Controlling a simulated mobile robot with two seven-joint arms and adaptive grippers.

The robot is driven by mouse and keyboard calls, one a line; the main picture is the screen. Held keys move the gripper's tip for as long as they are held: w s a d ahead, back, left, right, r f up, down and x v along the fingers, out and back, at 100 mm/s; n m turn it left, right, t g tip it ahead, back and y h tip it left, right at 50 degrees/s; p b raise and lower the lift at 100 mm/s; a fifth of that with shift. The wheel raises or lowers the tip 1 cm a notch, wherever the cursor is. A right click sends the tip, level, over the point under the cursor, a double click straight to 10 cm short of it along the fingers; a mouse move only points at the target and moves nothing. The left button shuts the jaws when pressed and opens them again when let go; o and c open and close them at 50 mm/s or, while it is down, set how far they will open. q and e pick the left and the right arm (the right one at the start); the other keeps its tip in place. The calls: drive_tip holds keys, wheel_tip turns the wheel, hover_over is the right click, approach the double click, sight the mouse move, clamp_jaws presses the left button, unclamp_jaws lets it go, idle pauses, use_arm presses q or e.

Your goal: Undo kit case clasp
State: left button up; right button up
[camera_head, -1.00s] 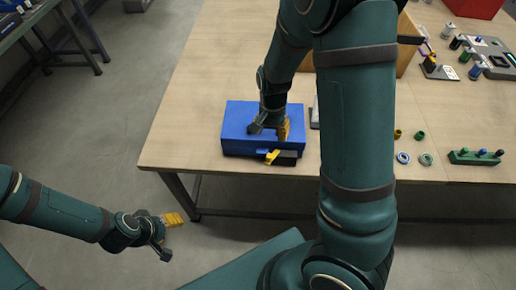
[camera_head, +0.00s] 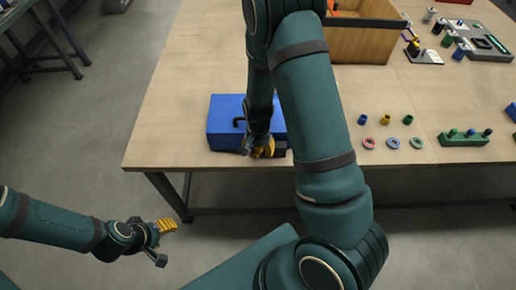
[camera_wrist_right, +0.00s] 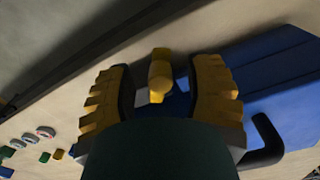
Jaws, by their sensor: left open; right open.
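The blue kit case (camera_head: 224,117) sits near the table's front edge, also seen in the right wrist view (camera_wrist_right: 275,72). Its black handle (camera_wrist_right: 262,142) shows there at the lower right. The yellow clasp (camera_wrist_right: 160,76) stands between the fingers of my right gripper (camera_wrist_right: 163,92) in the right wrist view. That gripper (camera_head: 257,150) is open, at the case's front edge in the head view, and hides the clasp there. I cannot tell whether a finger touches the clasp. My left gripper (camera_head: 170,242) is open and empty, off the table at the lower left.
A wooden box (camera_head: 358,46) stands behind my right arm. Coloured rings (camera_head: 393,143), small cylinders (camera_head: 386,119) and a green peg block (camera_head: 463,139) lie to the right. The table (camera_head: 175,75) is clear left of the case.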

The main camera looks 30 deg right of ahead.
drive_tip(key=shift+c, duration=0.3)
clamp_jaws()
drive_tip(key=shift+s+d+n, duration=0.15)
drive_tip(key=shift+s+n, duration=0.1)
drive_tip(key=shift+n, duration=0.5)
drive_tip(key=shift+s+d+n, duration=0.15)
drive_tip(key=shift+s+n, duration=0.1)
drive_tip(key=shift+n, duration=0.5)
drive_tip(key=shift+s+d+n+b, duration=0.15)
drive_tip(key=shift+s+d+n, duration=0.1)
drive_tip(key=shift+n, duration=0.65)
drive_tip(key=shift+s+d+n+b, duration=0.15)
drive_tip(key=shift+s+d+n, duration=0.1)
drive_tip(key=shift+n, duration=0.65)
